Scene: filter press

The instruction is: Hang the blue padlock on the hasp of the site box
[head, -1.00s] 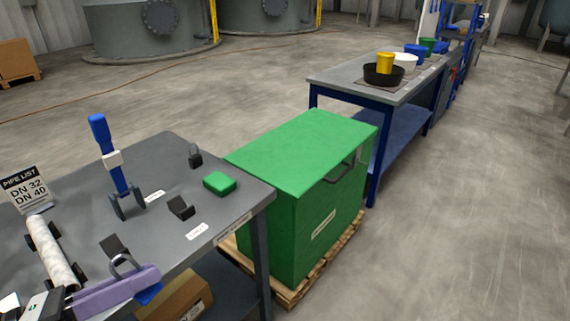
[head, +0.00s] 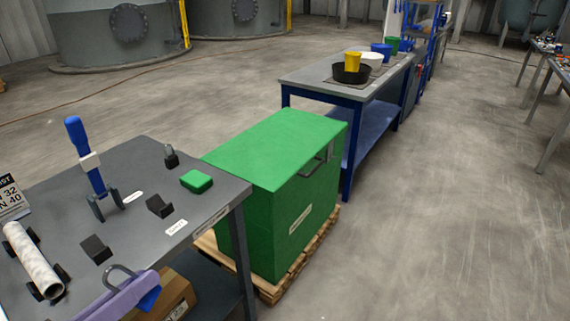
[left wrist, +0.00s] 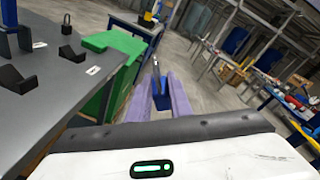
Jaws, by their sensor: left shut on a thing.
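The blue padlock (head: 150,298) is held between the purple fingers of my left gripper (head: 146,288), at the near edge of the grey table. Its grey shackle sticks up past the fingers. In the left wrist view the blue padlock (left wrist: 160,92) sits between the fingertips, shackle pointing away. The site box (head: 290,205) is a green box with a flat closed lid, ahead and to the right of my gripper, clearly apart from the padlock. A grey bar-like fitting (head: 316,165) is on its front; I cannot tell if this is the hasp. My right gripper is out of view.
The grey table (head: 130,215) holds a dark padlock (head: 171,157), a green block (head: 197,181), black holders, a blue-handled tool (head: 86,155) and a white roll (head: 32,258). The box stands on a wooden pallet (head: 272,290). Floor to its right is clear.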

